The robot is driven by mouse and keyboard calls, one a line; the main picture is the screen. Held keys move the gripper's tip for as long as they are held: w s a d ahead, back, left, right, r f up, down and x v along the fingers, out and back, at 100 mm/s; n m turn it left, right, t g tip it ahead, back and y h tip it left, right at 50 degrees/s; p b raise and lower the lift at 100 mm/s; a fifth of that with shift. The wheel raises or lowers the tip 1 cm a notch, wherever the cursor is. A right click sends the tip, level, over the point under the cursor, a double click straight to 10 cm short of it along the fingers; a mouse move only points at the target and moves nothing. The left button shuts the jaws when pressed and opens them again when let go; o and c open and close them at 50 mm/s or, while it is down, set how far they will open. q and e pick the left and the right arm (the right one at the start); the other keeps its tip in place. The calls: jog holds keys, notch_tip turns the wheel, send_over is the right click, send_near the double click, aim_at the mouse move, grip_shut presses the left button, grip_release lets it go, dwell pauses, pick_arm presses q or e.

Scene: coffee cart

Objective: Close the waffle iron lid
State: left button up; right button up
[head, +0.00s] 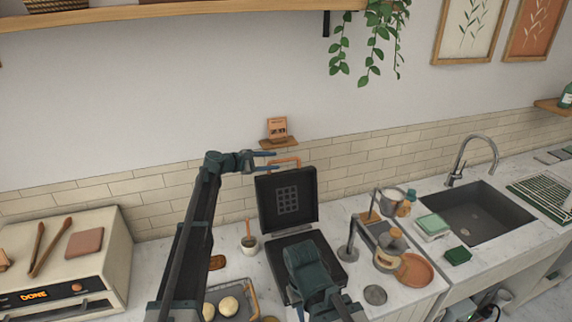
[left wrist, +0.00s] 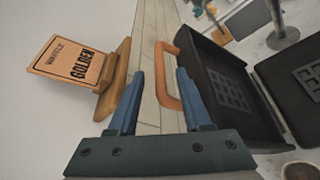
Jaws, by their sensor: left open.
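The waffle iron stands open on the counter. Its dark lid (head: 295,207) is raised nearly upright, with a grid plate inside and an orange handle (head: 290,161) at its top edge. The dark base is partly hidden behind my right arm. My left gripper (head: 268,160) is open at the handle, fingers pointing right. In the left wrist view, the handle (left wrist: 170,88) shows between or just beyond the open fingers (left wrist: 158,72); contact is not clear. The lid (left wrist: 225,85) is to the right there. My right arm is low in front of the base; its fingertips are not clearly seen.
A small shelf (head: 279,143) with a waffle card is on the wall close behind the left gripper. A cup (head: 250,245) stands left of the iron, a tray with round items (head: 228,306) in front. Coffee tools and the sink (head: 480,215) are to the right.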

aim_at(281, 161)
pick_arm(q)
jog(key=b+x, duration=0.1)
jog(key=x, duration=0.6)
jog(key=shift+s, duration=0.1)
grip_shut()
dwell(1.3)
